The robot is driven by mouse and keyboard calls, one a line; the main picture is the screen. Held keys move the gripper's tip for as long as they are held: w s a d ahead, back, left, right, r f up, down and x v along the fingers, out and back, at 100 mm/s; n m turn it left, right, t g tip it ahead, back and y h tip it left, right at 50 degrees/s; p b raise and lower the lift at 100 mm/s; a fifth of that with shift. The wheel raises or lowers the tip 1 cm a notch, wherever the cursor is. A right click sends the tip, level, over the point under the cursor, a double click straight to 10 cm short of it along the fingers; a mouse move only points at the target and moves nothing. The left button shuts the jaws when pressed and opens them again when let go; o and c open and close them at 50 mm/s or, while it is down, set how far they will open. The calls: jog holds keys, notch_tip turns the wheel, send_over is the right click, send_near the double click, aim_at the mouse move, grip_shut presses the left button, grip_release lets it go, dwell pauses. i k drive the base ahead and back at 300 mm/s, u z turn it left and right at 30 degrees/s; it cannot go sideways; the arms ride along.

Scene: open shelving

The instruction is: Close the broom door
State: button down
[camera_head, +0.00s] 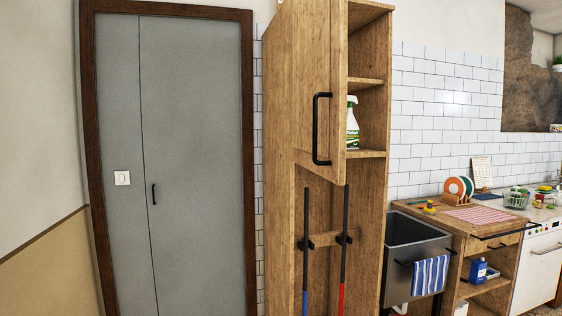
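A tall wooden cabinet (367,200) stands in the middle of the view. Its upper door (308,75), with a black bar handle (316,130), stands partly open, swung out on the left side. Shelves show to its right. Below this door the lower compartment is open, and two long poles hang in it: a dark one with a blue lower part (305,240) and one with a red lower part (343,250). I see no door across the front of this lower compartment. The cabinet's bottom is cut off by the frame. My gripper is not in view.
A white and green spray bottle (352,125) stands on a cabinet shelf. A grey sink (415,240) with a striped towel (430,275) and a wooden counter (480,228) are on the right. A closed grey room door (195,150) is on the left.

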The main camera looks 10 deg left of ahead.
aim_at(318, 29)
jog(key=u, duration=1.25)
jog(key=i, duration=1)
